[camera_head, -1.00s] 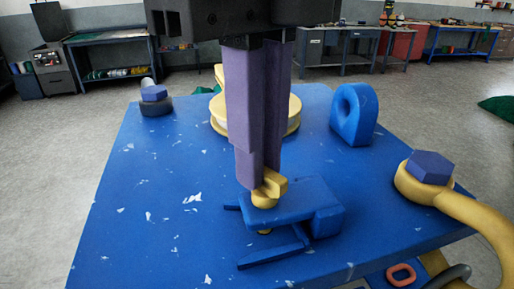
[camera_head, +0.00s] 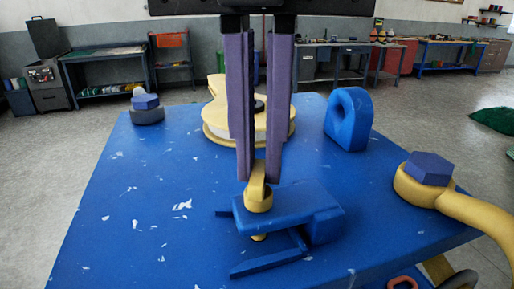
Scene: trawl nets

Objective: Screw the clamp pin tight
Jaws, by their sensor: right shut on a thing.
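The yellow clamp pin (camera_head: 259,199) stands upright in the top of a blue clamp (camera_head: 290,210) on the blue bench top. A small yellow end of the pin shows below the clamp's upper arm. My right gripper (camera_head: 258,178) reaches straight down from above with two purple fingers. They are shut on the flat tab of the clamp pin, one finger on each side. The tab faces me edge-on, and its sides are partly hidden by the fingertips. My left gripper is not in view.
Behind the gripper is a yellow and white round block (camera_head: 216,118). A yellow ring with a purple hex bolt (camera_head: 428,168) is on the right. The bench's left side (camera_head: 130,210) is clear.

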